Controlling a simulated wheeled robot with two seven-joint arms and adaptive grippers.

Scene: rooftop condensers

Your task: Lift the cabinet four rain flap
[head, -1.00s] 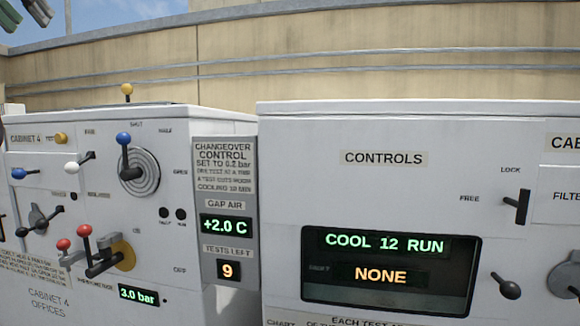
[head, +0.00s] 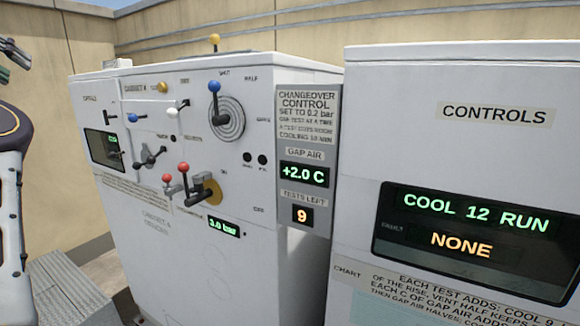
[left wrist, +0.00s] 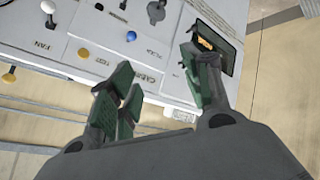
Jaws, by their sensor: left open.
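Cabinet four (head: 150,215) is the white cabinet left of centre in the head view, its sign reading "CABINET 4" near the top. A pale panel that looks like the rain flap (head: 150,124) lies flat on its front below the sign, with a blue knob (head: 132,118) at its left. The blue knob also shows in the left wrist view (left wrist: 131,37), where the sign (left wrist: 150,80) is partly behind my fingers. My left gripper (left wrist: 156,72) is open and empty, in front of the cabinet face. Its fingertips (head: 14,52) show at the head view's upper left edge.
Levers with red knobs (head: 183,168) and a blue-knobbed dial lever (head: 214,87) stick out from the cabinet front. A controls cabinet (head: 450,75) stands at right. A grey ribbed step or unit (head: 65,290) lies low at left.

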